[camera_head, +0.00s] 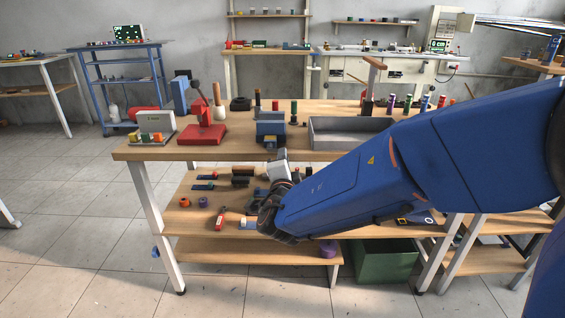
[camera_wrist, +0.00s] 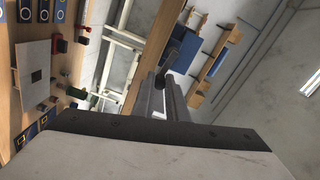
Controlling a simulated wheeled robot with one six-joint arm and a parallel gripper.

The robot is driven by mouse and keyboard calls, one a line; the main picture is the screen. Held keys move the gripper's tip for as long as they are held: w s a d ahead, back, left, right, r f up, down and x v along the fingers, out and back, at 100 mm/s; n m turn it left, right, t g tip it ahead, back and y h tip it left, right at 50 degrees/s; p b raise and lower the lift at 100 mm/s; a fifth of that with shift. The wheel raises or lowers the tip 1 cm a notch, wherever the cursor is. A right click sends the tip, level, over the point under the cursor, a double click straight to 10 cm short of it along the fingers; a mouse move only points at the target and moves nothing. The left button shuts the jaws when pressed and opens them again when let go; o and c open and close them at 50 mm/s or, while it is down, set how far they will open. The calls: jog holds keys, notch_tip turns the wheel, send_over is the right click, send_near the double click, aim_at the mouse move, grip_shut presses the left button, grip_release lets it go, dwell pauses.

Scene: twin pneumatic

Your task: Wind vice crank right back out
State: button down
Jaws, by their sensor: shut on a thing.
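The blue vice (camera_head: 270,128) stands at the front edge of the wooden bench, left of the grey tray. Its blue body also shows in the wrist view (camera_wrist: 188,48), beyond my fingers. My gripper (camera_head: 279,156) reaches up from below, just in front of the vice. In the wrist view my gripper (camera_wrist: 163,82) has its grey fingers shut on a dark part of the vice crank (camera_wrist: 172,58). Most of the crank is hidden by my fingers and wrist, so its angle and the jaw gap of the vice cannot be told.
A red press (camera_head: 205,128) stands to the left on the bench (camera_head: 240,151). The grey tray (camera_head: 345,140) lies to the right. A lower shelf (camera_head: 190,222) with several small parts is close to my wrist. A green bin (camera_head: 383,262) stands below.

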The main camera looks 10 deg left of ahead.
jog(key=shift+r+n, duration=0.3)
jog(key=shift+n, duration=0.4)
jog(key=c, duration=1.7)
grip_release()
jog(key=shift+c, duration=0.2)
jog(key=v, duration=1.7)
jog(key=shift+s, duration=0.15)
jog(key=shift+d, duration=0.2)
